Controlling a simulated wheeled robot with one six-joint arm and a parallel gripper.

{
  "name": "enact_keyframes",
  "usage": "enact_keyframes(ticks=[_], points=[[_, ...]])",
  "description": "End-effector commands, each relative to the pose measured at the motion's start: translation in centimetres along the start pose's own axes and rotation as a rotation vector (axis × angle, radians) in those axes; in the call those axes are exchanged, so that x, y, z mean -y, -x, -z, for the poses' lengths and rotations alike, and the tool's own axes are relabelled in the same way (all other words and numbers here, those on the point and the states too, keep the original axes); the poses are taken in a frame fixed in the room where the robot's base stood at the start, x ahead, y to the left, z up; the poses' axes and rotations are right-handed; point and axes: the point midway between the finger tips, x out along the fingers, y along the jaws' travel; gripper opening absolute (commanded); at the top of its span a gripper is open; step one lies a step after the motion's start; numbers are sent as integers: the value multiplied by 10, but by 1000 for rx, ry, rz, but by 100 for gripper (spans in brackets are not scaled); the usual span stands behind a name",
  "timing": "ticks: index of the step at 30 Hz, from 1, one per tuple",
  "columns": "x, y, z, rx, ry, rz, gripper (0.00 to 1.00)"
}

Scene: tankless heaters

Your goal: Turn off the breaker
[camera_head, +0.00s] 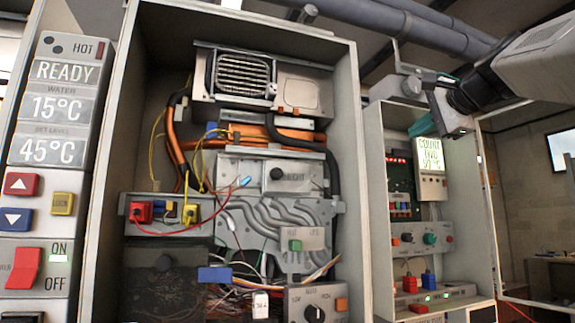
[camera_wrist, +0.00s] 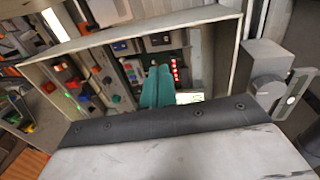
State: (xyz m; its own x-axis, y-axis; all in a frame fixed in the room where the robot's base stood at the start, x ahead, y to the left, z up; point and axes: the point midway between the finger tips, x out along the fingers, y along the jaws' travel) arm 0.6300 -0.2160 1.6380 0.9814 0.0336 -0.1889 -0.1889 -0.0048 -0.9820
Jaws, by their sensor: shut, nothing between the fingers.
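My gripper (camera_head: 423,126) has teal fingers and is at the upper right, in front of the open right cabinet (camera_head: 374,180). In the wrist view the fingers (camera_wrist: 157,88) are together and empty, pointing into that cabinet. Inside it are a red block (camera_head: 409,284) and a blue block (camera_head: 429,280) low down, and a row of small coloured parts (camera_head: 400,208) on a dark board. I cannot tell which part is the breaker. A red rocker switch (camera_head: 26,268) marked ON and OFF is on the left panel, far from my gripper.
A larger open cabinet (camera_head: 346,180) full of wires and pipes stands in the middle. A lit display (camera_head: 429,154) and a knob panel (camera_head: 420,239) are in the right cabinet. The right cabinet's walls and open door frame (camera_head: 488,190) border the space near my gripper.

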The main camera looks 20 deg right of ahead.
Motion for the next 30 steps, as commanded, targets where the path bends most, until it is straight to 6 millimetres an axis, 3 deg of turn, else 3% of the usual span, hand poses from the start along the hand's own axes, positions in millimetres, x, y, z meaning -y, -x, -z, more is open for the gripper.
enact_keyframes(ticks=[5,15,21,30], points=[[-1,-18,0,4,-1,-2,0],[-1,-89,0,4,2,-3,0],[6,-121,0,2,2,-2,0],[12,-138,0,0,2,-2,0]])
